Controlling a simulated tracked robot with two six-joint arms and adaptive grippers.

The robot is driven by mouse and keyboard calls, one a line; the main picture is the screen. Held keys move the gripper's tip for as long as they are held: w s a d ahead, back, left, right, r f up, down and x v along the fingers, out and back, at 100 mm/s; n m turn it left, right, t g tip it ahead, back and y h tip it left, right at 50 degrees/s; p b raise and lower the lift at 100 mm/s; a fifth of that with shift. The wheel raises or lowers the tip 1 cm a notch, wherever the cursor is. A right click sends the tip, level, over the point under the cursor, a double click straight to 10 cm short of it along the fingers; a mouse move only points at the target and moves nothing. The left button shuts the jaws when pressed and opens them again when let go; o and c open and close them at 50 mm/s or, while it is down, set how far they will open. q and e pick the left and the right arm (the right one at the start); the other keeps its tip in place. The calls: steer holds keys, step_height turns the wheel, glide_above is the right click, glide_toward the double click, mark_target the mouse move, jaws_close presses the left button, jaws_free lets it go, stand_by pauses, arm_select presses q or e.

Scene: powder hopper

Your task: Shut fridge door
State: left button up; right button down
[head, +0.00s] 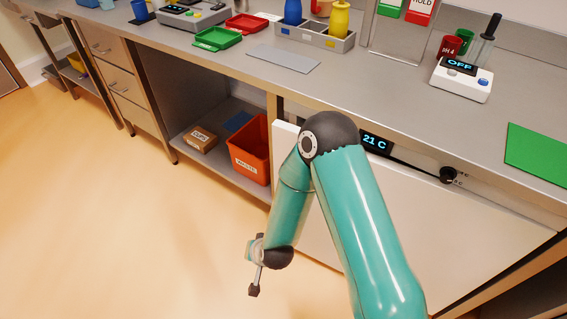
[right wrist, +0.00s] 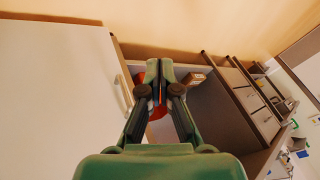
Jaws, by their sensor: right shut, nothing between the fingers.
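The white fridge door (head: 450,235) is the broad panel under the counter at the right of the head view, partly hidden by my right arm. In the right wrist view the door (right wrist: 55,90) fills the left side, with a pale bar handle (right wrist: 123,93) near its edge. I cannot tell how far it stands from its frame. My right gripper (head: 254,290) is low, in front of the door's left side. In the right wrist view its fingers (right wrist: 160,72) are together and empty, just right of the handle. My left gripper is out of view.
A display reading 21 C (head: 376,143) and a black knob (head: 448,174) sit above the door. Left of it are an orange waste bin (head: 250,155) and a cardboard box (head: 197,139) on a low shelf. The floor (head: 110,240) at left is clear.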

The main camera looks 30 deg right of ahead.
steer(key=w+d+m+t+h+b, duration=0.2)
steer(key=w+m+t+h+b, duration=0.15)
steer(key=w, duration=0.35)
steer(key=m+g+h+b, duration=0.2)
steer(key=m+h+b, duration=1.05)
steer(key=m, duration=0.75)
glide_toward(283, 154)
steer(key=s+a+r+h+p, duration=0.1)
steer(key=s+a+r, duration=0.1)
steer(key=s+a, duration=0.2)
steer(key=shift+n+t, duration=0.35)
steer(key=b+x, duration=0.1)
steer(key=x, duration=1.1)
steer(key=shift+w+d+r+b, duration=0.15)
steer(key=shift+d+b, duration=0.1)
steer(key=shift+b, duration=0.05)
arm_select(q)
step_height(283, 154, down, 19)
